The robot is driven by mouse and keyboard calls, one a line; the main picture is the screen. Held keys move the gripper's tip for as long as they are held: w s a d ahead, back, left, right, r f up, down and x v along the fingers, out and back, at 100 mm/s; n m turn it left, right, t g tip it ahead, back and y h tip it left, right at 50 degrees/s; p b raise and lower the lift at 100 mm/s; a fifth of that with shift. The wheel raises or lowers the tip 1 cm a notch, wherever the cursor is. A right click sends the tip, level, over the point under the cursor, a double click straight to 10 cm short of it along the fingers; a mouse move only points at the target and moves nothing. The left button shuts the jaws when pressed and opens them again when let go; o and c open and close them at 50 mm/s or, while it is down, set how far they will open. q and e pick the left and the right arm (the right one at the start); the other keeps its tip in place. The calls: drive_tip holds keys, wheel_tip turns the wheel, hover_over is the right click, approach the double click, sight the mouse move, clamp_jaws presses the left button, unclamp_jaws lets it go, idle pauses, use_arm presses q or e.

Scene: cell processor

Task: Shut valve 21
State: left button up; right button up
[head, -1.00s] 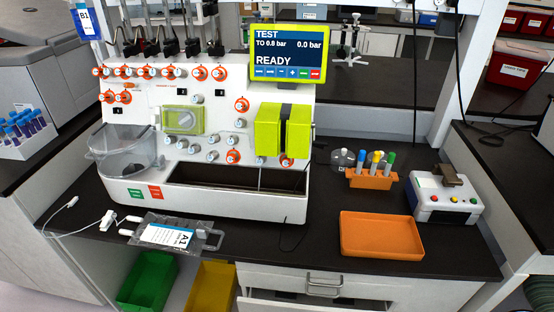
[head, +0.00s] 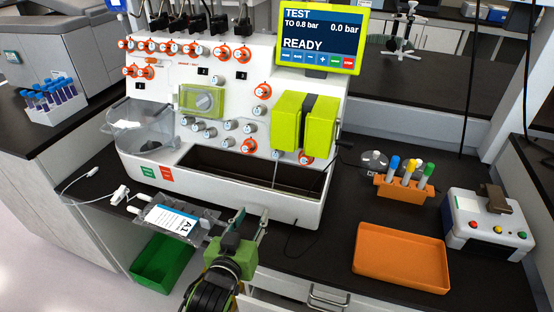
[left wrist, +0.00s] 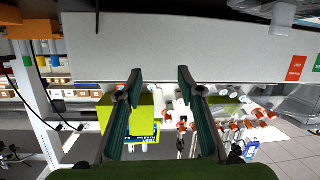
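The white cell processor (head: 290,212) stands on the dark bench. Its front panel carries several round valves, some with orange rings such as one (head: 262,91) right of the centre, some grey-white such as one (head: 231,125) below it. The numbers are too small to read, so I cannot tell which is valve 21. My left gripper (head: 252,214) is open and empty in front of the processor's lower front edge, apart from the valves. In the left wrist view its two fingers (left wrist: 160,74) stand apart, with valves (left wrist: 232,125) beyond. My right gripper is not in view.
Two lime-green blocks (head: 286,122) stick out from the panel, below a screen (head: 320,35) reading READY. A labelled bag (head: 172,221) lies left of my left gripper. An orange tray (head: 402,258), a tube rack (head: 404,189) and a button box (head: 487,225) stand on the right.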

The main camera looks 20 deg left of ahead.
sight(275, 158)
use_arm(q)
drive_tip(key=w+d+r+t, duration=0.2)
drive_tip(key=w+r+t, duration=0.1)
drive_tip(key=r, duration=0.3)
drive_tip(key=w, duration=0.4)
drive_tip(key=w+p, duration=0.1)
drive_tip(key=w, duration=0.4)
drive_tip(key=w+a, duration=0.1)
drive_tip(key=w, duration=0.3)
drive_tip(key=shift+w+f, duration=0.1)
drive_tip(key=shift+w, duration=0.25)
clamp_jaws()
